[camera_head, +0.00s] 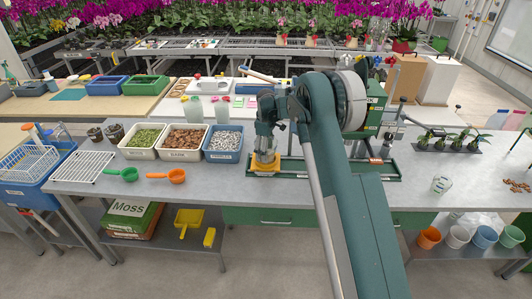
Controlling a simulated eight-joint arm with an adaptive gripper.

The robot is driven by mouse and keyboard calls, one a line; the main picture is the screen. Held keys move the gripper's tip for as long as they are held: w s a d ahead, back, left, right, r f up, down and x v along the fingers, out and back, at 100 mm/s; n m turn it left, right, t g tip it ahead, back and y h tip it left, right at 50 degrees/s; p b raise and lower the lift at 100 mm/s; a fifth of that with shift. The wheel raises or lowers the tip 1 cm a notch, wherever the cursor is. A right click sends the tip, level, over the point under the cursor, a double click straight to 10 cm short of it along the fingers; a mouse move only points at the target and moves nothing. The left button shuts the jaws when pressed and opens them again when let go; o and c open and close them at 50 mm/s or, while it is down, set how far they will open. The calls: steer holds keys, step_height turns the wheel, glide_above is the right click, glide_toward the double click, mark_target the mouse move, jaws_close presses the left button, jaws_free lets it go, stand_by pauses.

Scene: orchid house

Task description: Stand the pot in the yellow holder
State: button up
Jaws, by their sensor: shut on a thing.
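My gripper (266,150) points down over the bench, left of my arm's green link. It is shut on a small, pale, see-through pot (266,157), which is partly hidden by the fingers. The yellow holder (257,169) is right below and around the pot's lower end, on the left part of a long green tray (292,170). The pot looks upright. At this size I cannot tell whether its base rests in the holder or hangs just above it.
A blue bin of white-grey chips (223,143) stands close left of the gripper, beside bins of bark (183,141) and moss (144,140). An orange scoop (167,176) and a green scoop (122,174) lie in front. A clear cup (441,185) stands on the right.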

steer(key=shift+f+b, duration=0.7)
steer(key=shift+f, duration=0.2)
stand_by(1.1)
steer(key=o, duration=0.9)
steer(key=shift+r, duration=0.15)
step_height(320, 180, up, 12)
steer(key=shift+f, duration=0.1)
stand_by(0.3)
stand_by(0.7)
